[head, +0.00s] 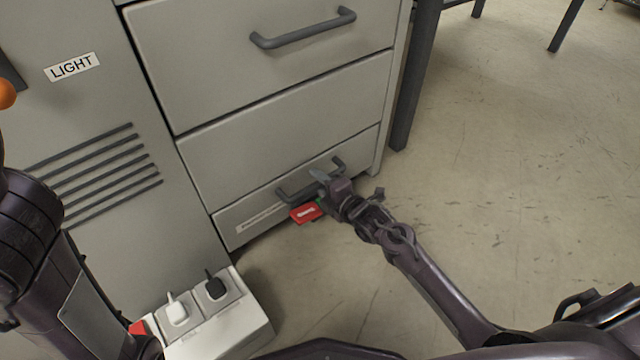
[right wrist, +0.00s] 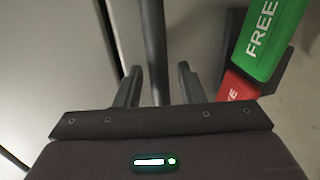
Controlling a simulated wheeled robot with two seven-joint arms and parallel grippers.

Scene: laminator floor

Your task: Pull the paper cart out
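The low grey front panel (head: 250,228) with a dark bar handle (head: 290,194) sits at the bottom of the cabinet; I take it as the paper cart's front. It looks flush with the cabinet. My right gripper (head: 320,176) is at this handle. In the right wrist view the gripper (right wrist: 160,85) has its two fingers apart, one on each side of the dark handle bar (right wrist: 154,40), with gaps showing. A red pedal (head: 306,213) sits below the handle. The wrist view shows a green pedal marked FREE (right wrist: 265,40) and a red one (right wrist: 237,88). My left gripper is not seen.
Above are two larger grey panels, the upper with a handle (head: 303,28). A light box with two switches (head: 242,326) stands at the lower left. A dark table leg (head: 413,80) stands right of the cabinet. The floor (head: 500,180) to the right is clear.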

